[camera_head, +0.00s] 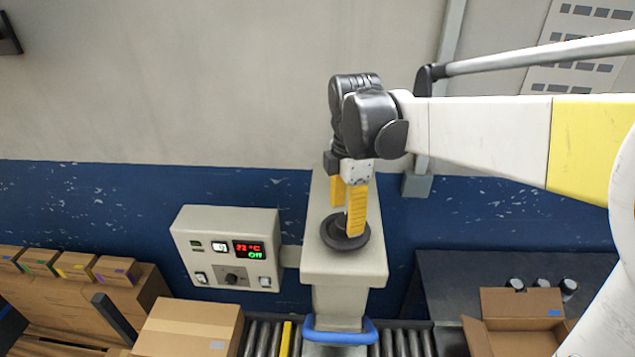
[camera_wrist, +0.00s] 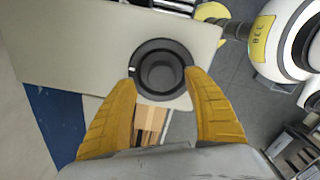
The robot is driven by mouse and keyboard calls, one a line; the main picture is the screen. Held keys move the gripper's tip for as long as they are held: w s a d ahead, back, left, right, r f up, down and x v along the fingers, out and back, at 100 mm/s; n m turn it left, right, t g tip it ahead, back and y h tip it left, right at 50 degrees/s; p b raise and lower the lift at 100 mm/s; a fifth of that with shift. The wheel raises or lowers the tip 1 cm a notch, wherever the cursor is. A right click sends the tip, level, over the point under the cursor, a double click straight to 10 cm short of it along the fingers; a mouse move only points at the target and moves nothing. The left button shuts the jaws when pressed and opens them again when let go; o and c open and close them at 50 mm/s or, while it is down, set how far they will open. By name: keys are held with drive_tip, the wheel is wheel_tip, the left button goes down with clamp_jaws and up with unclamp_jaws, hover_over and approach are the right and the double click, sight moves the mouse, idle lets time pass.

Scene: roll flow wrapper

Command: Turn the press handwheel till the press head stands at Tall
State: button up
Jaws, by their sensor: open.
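The press handwheel (camera_head: 338,235) is a dark round wheel lying flat on top of the beige press column (camera_head: 345,277). In the wrist view the handwheel (camera_wrist: 161,48) shows as a dark ring around a round hub, with a small white mark on its left rim. My gripper (camera_head: 347,225) points down over the handwheel. In the wrist view its yellow fingers (camera_wrist: 163,82) are spread at the ring's near left and right sides. I cannot tell whether they touch the rim. The press head and any Tall mark are not clearly visible; a blue ring (camera_head: 340,333) shows low on the press.
A control box (camera_head: 232,256) with a lit red and green display stands left of the press. A closed carton (camera_head: 180,330) sits by the roller conveyor (camera_head: 400,341). An open carton (camera_head: 520,325) is at the right, with small jars behind it. The wall is close behind.

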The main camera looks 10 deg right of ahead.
drive_tip(key=shift+s+f, duration=0.25)
drive_tip(key=shift+f, duration=0.65)
drive_tip(key=shift+w+f, duration=0.2)
drive_tip(key=shift+f, duration=0.1)
drive_tip(key=shift+s, duration=0.15)
drive_tip(key=c, duration=1.2)
